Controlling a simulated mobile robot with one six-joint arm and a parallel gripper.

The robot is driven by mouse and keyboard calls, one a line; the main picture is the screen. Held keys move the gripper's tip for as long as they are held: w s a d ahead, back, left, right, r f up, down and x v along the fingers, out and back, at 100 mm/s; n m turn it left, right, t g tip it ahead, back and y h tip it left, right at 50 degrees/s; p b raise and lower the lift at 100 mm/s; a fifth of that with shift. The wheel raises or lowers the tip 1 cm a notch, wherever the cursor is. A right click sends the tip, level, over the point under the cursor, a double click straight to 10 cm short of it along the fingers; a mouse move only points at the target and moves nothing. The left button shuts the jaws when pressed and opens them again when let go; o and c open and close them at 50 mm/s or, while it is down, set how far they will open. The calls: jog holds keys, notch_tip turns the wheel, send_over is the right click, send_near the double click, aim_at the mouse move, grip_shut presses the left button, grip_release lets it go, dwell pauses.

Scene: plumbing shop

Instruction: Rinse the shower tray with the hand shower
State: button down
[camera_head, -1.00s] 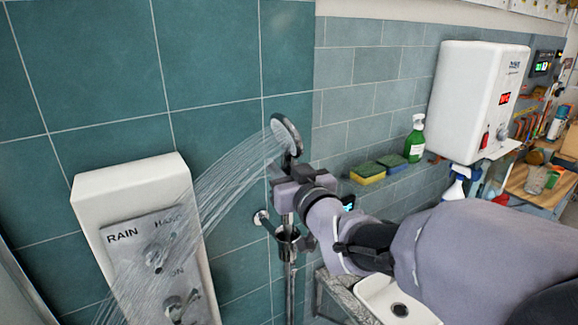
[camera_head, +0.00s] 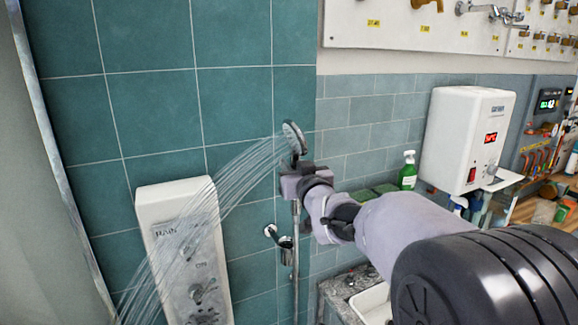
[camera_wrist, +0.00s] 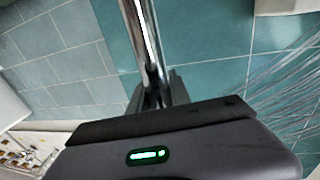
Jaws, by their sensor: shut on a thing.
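The hand shower (camera_head: 294,137) is held up by my gripper (camera_head: 297,178) in front of the teal tiled wall. Water sprays from its head down to the left, across the front of the shower panel (camera_head: 183,255). The spray also shows at the right of the wrist view. My gripper is shut on the hand shower's handle; in the wrist view a chrome bar (camera_wrist: 142,40) runs up from the jaws (camera_wrist: 155,92). The empty wall holder (camera_head: 284,243) is below the gripper. The shower tray is not in view in either picture.
A white water heater (camera_head: 467,140) hangs on the wall at right. A green bottle (camera_head: 408,171) and sponges (camera_head: 372,192) sit on a ledge beyond my arm. A white basin (camera_head: 372,304) is at the bottom. Taps hang on a board (camera_head: 420,28) above.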

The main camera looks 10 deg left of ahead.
jog(key=s+d+f+n+t+h+b, duration=0.1)
jog(key=s+f+b, duration=0.5)
jog(key=f, duration=2.2)
jog(key=s+d+f+n+t+h+b, duration=0.1)
jog(key=s+d+f+n+h+b, duration=0.2)
jog(key=f, duration=2.6)
jog(key=s+d+f+n+t+h+b, duration=0.1)
jog(key=s+d+f+n+b, duration=0.4)
jog(key=f, duration=2.4)
jog(key=s+d+h+b, duration=0.1)
jog(key=s+d+b, duration=0.3)
jog(key=b, duration=0.5)
jog(key=shift+s, duration=1.15)
